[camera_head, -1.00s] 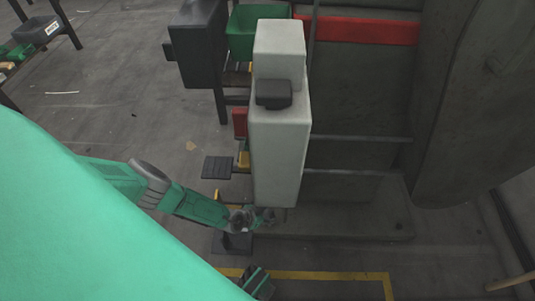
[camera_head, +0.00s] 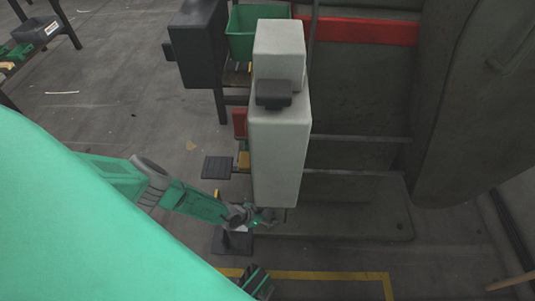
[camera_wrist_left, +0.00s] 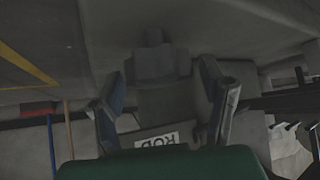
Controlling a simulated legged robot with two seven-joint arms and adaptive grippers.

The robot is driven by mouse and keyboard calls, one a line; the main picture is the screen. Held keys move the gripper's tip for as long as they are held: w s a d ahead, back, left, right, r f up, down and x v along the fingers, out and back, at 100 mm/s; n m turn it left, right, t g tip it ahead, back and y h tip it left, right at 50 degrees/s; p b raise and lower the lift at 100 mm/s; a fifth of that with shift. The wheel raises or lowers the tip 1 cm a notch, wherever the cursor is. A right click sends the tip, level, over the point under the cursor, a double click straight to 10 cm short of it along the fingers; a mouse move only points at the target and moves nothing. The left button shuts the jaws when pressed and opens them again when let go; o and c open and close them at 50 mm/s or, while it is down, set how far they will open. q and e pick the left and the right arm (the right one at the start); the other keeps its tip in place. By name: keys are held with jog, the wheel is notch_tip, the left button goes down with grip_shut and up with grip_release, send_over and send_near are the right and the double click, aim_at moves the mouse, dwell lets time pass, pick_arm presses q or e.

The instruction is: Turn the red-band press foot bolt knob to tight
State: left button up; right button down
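The press with the red band (camera_head: 370,31) stands at the right of the head view, its grey base plate (camera_head: 340,222) low on the floor. My left gripper (camera_head: 266,217) is low at the left end of this base, under the pale upright box. In the left wrist view its two fingers (camera_wrist_left: 163,88) are apart. A dark stepped knob-like piece (camera_wrist_left: 155,62) stands ahead, between the finger lines; I cannot tell if they touch it. The foot bolt knob cannot be made out in the head view. My right gripper is not identifiable.
A pale box (camera_head: 280,150) hangs over the gripper area. A dark pedal-like plate (camera_head: 217,167) and a green bin (camera_head: 258,30) are left of the press.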

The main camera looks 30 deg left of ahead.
pick_arm(q)
jog(key=shift+s, duration=0.1)
jog(key=shift+s+a+r, duration=0.15)
jog(key=shift+s+a, duration=0.1)
jog(key=shift+s, duration=0.15)
jog(key=v, duration=1.1)
jog(key=shift+w+d+r, duration=0.1)
jog(key=shift+d, duration=0.05)
